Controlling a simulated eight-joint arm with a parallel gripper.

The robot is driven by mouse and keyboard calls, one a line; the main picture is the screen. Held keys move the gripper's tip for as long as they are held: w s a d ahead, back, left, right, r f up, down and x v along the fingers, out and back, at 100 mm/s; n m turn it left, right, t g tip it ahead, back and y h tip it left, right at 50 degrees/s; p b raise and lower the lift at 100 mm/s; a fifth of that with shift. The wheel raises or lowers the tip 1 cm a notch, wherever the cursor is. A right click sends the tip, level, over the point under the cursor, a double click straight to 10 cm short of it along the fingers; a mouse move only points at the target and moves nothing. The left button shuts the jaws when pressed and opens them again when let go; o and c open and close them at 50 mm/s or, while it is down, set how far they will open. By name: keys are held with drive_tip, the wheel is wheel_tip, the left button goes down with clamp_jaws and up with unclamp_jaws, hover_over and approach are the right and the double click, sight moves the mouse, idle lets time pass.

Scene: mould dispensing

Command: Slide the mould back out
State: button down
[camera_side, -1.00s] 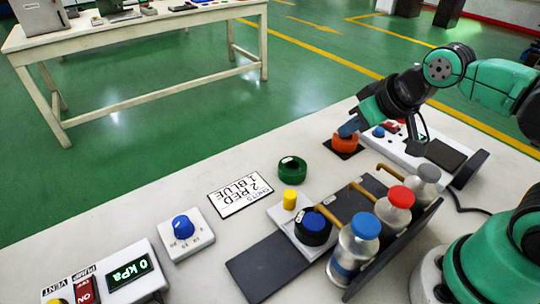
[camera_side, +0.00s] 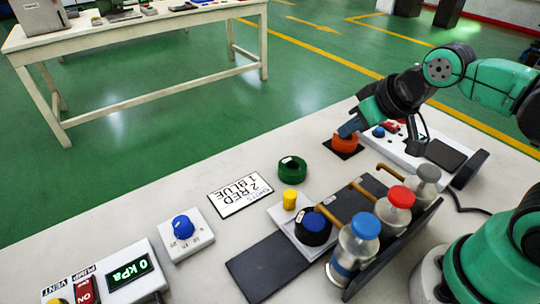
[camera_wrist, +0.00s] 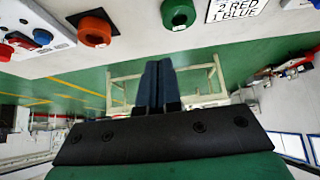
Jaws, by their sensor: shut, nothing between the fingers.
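A white sliding plate (camera_side: 285,217) with a yellow knob (camera_side: 290,199) sits on a dark track. A round black mould (camera_side: 313,229) with blue on top stands on it, by the spout of the blue-capped bottle (camera_side: 357,246). My gripper (camera_side: 348,130) is at the far end of the bench, just above an orange ring (camera_side: 346,143), well away from the knob. Its dark blue fingers are shut and empty in the wrist view (camera_wrist: 155,70). The orange ring (camera_wrist: 95,31) shows there too, left of the fingers. The mould is outside the wrist view.
Red-capped (camera_side: 398,205) and grey-capped (camera_side: 425,180) bottles stand in a row with the blue one. A green ring (camera_side: 292,169) and a card (camera_side: 239,192) reading "2 RED 1 BLUE" lie nearby. A blue dial (camera_side: 184,227) and a 0 kPa pump box (camera_side: 130,268) stand at front left.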

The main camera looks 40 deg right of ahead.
drive_tip(key=c, duration=1.2)
unclamp_jaws()
drive_tip(key=o, duration=0.4)
drive_tip(key=shift+w+a, duration=0.1)
drive_tip(key=shift+a, duration=0.15)
drive_tip(key=shift+o, duration=1.1)
drive_tip(key=a+g, duration=0.1)
drive_tip(key=w+a+f+g, duration=0.1)
drive_tip(key=a+n+g, duration=0.1)
drive_tip(key=a, duration=0.1)
drive_tip(key=shift+w+f+y, duration=0.25)
drive_tip(key=shift+y, duration=0.05)
drive_tip(key=n+g, duration=0.1)
drive_tip(key=g, duration=0.3)
hover_over(290, 193)
drive_tip(key=f, duration=0.3)
drive_tip(key=shift+d+f, duration=0.25)
drive_tip(key=shift+f, duration=0.05)
drive_tip(key=shift+a+f+n, duration=0.3)
drive_tip(key=shift+f, duration=2.8)
